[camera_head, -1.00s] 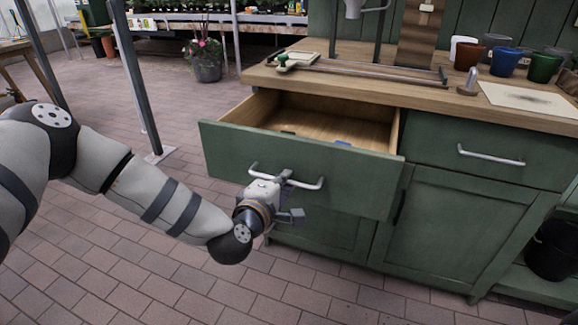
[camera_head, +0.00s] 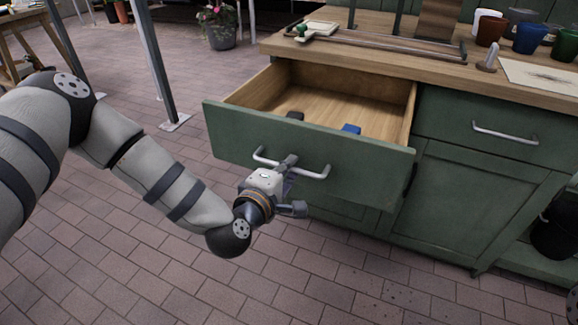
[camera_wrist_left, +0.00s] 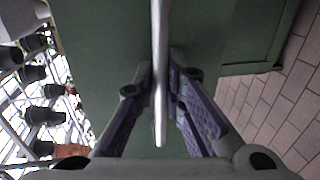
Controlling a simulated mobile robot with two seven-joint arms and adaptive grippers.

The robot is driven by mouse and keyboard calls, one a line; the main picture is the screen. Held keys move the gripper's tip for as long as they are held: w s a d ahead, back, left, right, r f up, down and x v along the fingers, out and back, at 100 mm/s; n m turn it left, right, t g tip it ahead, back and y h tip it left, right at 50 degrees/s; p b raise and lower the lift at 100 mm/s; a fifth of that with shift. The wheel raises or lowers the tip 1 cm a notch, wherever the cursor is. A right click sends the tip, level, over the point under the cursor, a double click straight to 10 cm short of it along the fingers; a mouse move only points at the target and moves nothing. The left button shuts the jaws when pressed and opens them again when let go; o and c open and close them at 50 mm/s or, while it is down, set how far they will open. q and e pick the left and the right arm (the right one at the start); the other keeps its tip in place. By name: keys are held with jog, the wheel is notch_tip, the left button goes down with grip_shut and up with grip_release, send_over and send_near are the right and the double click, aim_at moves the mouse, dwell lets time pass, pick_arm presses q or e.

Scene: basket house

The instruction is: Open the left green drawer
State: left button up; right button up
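The left green drawer (camera_head: 365,160) stands well out of the cabinet, and its wooden inside shows. A dark object (camera_head: 295,115) and a blue object (camera_head: 350,129) lie in it. My left gripper (camera_head: 287,165) is at the drawer's metal handle (camera_head: 317,174), left of the handle's middle. In the left wrist view the handle (camera_wrist_left: 160,110) runs between the two fingers of my left gripper (camera_wrist_left: 160,75), which are closed in on it from both sides. The drawer's green front (camera_wrist_left: 225,30) lies just beyond.
The wooden countertop (camera_head: 370,62) holds a framed tool and several cups (camera_head: 530,38). A closed right drawer (camera_head: 500,132) and a cupboard door (camera_head: 470,205) are beside and below. A metal post (camera_head: 155,70) stands at the left. The brick floor in front is clear.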

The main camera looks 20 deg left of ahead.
pick_arm(q)
jog(key=shift+o, duration=1.2)
jog(key=v, duration=1.2)
jog(key=shift+s, duration=0.1)
jog(key=s+d+f+m+g+h+p, duration=0.25)
jog(key=s+f+m+g, duration=0.3)
jog(key=s, duration=0.35)
jog(key=s+d+f+m+g+h+p, duration=0.1)
jog(key=s+d+f+m+g, duration=0.35)
jog(key=s+f, duration=0.35)
jog(key=s+a+m+g+y+p, duration=0.1)
jog(key=s+a+m+g+y, duration=0.1)
jog(key=s, duration=0.8)
jog(key=s+a+m+g+y+p, duration=0.1)
jog(key=s+a+m+g, duration=0.4)
jog(key=s, duration=0.5)
jog(key=a+g+y, duration=0.1)
jog(key=a, duration=0.1)
jog(key=shift+a+f+p, duration=0.25)
jog(key=shift+f+p, duration=0.1)
jog(key=shift+f, duration=0.05)
pick_arm(e)
jog(key=w+r+t, duration=0.2)
jog(key=w+r, duration=0.4)
jog(key=r, duration=0.1)
jog(key=shift+w+r+t, duration=0.15)
jog(key=shift+w+t, duration=0.15)
